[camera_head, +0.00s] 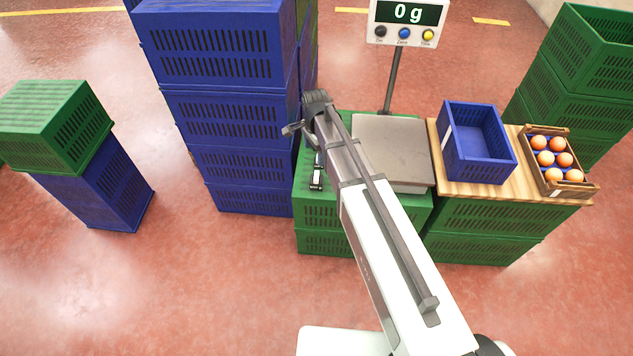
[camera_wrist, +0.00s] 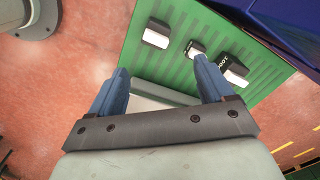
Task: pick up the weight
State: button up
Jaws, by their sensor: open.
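Several small dark weights with white faces sit in a row on a green ribbed crate top in the wrist view. They include an end weight (camera_wrist: 156,35), a smaller weight (camera_wrist: 195,48), and larger ones close together at the right, one with unclear printed marks (camera_wrist: 222,62). My gripper (camera_wrist: 162,66) is open and empty above the crate, its two blue fingers apart. The right finger's tip overlaps the view just below the smaller weight; I cannot tell the height gap. In the head view, dark and white items (camera_head: 316,182) show on the green crate (camera_head: 310,205) below my arm's end.
The scale plate (camera_head: 392,150) is right of the weights, and its display (camera_head: 408,14) reads 0 g. A tall blue crate stack (camera_head: 235,125) stands close on the left.

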aim_at(317, 175)
jog(key=f+m, duration=0.2)
jog(key=f, duration=0.1)
jog(key=f+m, duration=0.5)
jog(key=shift+s+d+f, duration=0.1)
jog(key=shift+s+f, duration=0.2)
jog(key=shift+f, duration=0.05)
jog(key=shift+w+d+f, duration=0.1)
jog(key=shift+w+f, duration=0.05)
jog(key=shift+f, duration=1.15)
jog(key=shift+w+f, duration=0.1)
jog(key=shift+f, duration=1.2)
jog(key=c, duration=1.5)
jog(key=shift+r, duration=0.1)
